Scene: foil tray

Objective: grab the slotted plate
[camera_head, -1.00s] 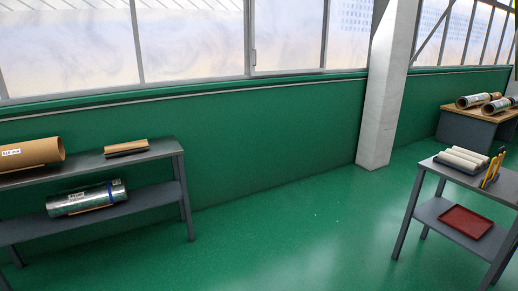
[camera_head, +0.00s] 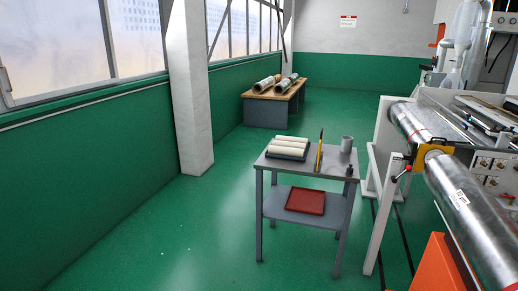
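I cannot make out a slotted plate for certain in this view. A small grey table (camera_head: 335,172) stands in the middle of the floor. On its top lies a dark tray (camera_head: 287,157) with several cream rollers (camera_head: 289,146). A red tray (camera_head: 306,201) lies on its lower shelf. Neither of my grippers shows in the view.
A grey cup (camera_head: 346,144) and upright yellow tools (camera_head: 319,155) stand on the small table. A machine with large metal rolls (camera_head: 470,215) fills the right side. A wooden-topped bench (camera_head: 265,98) with rolls stands far back. Green floor (camera_head: 150,240) is free at left.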

